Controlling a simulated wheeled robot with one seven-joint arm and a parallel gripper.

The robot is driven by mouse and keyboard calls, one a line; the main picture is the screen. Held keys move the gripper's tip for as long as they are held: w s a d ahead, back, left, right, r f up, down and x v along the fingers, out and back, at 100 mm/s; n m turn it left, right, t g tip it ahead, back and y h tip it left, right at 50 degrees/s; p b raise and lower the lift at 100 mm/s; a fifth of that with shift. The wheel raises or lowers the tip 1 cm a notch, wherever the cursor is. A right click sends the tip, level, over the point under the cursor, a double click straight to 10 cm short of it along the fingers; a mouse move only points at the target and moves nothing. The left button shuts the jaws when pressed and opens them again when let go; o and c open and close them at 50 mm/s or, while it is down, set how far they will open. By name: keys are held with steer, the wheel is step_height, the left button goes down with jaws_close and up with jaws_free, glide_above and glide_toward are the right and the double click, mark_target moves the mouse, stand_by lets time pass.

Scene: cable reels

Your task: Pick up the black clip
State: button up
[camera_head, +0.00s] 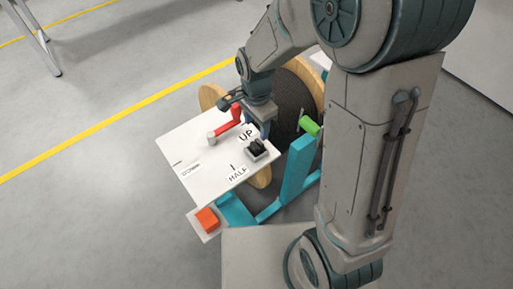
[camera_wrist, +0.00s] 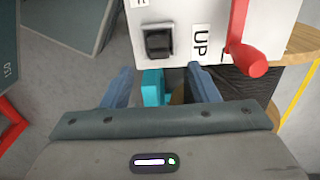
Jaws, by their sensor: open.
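A black piece (camera_head: 257,148) sits in a pale square mount on the white panel, beside the word UP. In the wrist view the black piece (camera_wrist: 159,42) looks like a rocker switch; I cannot tell whether it is the black clip. No other black clip shows clearly. My gripper (camera_head: 265,130) is at the panel's far edge, close to the black piece. In the wrist view my gripper (camera_wrist: 162,72) is open, with its blue fingers spread and nothing held. The black piece lies ahead of the fingertips, apart from them.
The white panel (camera_head: 205,150) carries a red lever (camera_head: 228,122), beside my gripper. An orange button (camera_head: 207,219) is at the near corner. A turquoise frame (camera_head: 297,168) with a green handle (camera_head: 310,125) and a wooden reel (camera_head: 312,84) stand close behind. Open floor lies left.

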mark_target(257, 143)
step_height(257, 143, down, 8)
steer(key=shift+s+d+r+b, duration=0.1)
steer(key=shift+b, duration=0.55)
steer(key=c, duration=1.1)
